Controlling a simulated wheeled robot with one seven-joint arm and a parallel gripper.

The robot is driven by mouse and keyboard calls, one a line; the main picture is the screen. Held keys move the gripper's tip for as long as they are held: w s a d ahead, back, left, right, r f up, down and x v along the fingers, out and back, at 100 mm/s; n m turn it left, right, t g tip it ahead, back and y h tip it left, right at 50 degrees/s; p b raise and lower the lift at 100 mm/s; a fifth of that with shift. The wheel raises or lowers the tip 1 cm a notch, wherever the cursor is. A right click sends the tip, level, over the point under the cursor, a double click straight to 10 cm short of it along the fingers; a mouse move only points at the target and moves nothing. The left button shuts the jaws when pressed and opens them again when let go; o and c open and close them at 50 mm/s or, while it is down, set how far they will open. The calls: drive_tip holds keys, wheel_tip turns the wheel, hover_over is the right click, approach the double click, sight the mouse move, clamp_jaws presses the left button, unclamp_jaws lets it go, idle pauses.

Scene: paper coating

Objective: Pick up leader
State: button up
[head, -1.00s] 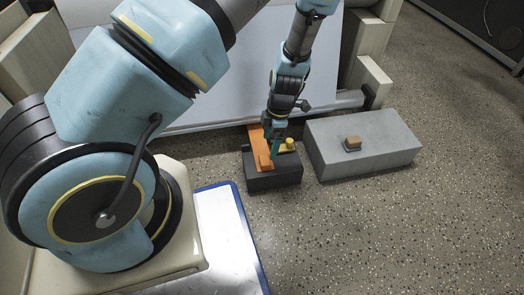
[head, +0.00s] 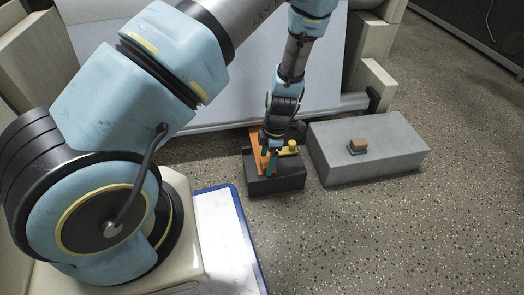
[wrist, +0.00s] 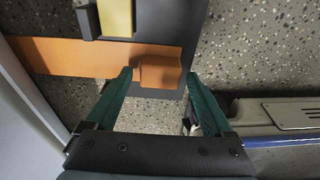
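The leader, an orange strip with a raised orange block at its end, lies partly on a dark box; the strip shows in the head view (head: 255,139) and the block in the wrist view (wrist: 158,72). My gripper (wrist: 158,73) is open, with one green fingertip on each side of the block. I cannot tell whether either finger touches it. In the head view my gripper (head: 269,163) is above the dark box (head: 276,188) and hides part of the leader.
A yellow piece (head: 292,146) sits on the dark box beside the leader. A grey block (head: 385,153) with a small brown-topped item (head: 358,145) stands to the right. A blue-edged white panel (head: 224,235) lies in front. The speckled floor at right is clear.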

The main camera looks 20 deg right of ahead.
drive_tip(key=c, duration=1.3)
